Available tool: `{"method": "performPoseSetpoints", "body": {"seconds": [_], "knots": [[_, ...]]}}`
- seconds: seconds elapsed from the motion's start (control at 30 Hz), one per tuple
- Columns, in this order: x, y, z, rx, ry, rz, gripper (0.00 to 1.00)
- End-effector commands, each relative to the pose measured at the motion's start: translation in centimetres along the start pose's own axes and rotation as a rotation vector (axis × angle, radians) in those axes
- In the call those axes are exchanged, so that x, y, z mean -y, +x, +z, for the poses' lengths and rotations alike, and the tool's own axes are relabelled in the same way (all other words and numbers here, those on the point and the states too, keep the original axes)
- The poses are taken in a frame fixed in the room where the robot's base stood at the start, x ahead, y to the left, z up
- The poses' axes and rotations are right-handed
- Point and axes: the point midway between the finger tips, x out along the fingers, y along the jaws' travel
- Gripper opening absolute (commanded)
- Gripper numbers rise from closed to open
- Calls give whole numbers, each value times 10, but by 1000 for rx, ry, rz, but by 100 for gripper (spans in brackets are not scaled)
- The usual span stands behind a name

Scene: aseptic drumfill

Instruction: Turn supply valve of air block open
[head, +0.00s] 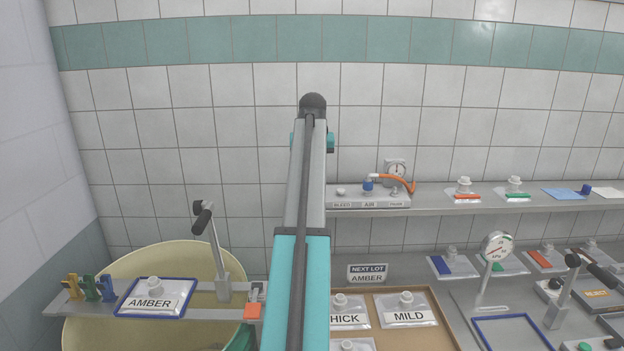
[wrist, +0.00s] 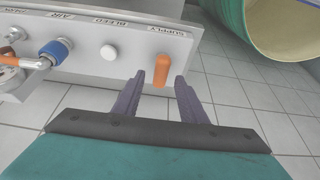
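The air block (wrist: 85,62), a grey box labelled SUPPLY, BLEED and AIR, fills the upper left of the wrist view. In the head view the air block (head: 350,196) sits on the back shelf, its left end behind my arm. The supply valve's orange handle (wrist: 161,67) is under the SUPPLY label and points down the picture, towards my gripper. My gripper (wrist: 160,77) is open, its two dark fingers on either side of the handle's near end, with visible gaps. My arm hides the handle and gripper in the head view.
A white bleed knob (wrist: 109,52) and a blue air fitting (wrist: 56,50) sit beside the handle. A gauge (head: 396,169) and orange hose (head: 385,177) are on the block. A large drum (head: 130,268) stands at lower left. The shelf (head: 440,194) holds bagged parts further right.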

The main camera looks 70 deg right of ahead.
Motion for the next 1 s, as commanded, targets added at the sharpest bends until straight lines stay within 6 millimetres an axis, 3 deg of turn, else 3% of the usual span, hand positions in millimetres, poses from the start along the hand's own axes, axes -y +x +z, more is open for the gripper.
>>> {"method": "performPoseSetpoints", "body": {"seconds": [0.7,1.0], "knots": [[-1,-91,0,-2,-1,1,38],[-1,-115,0,-1,-1,1,38]]}}
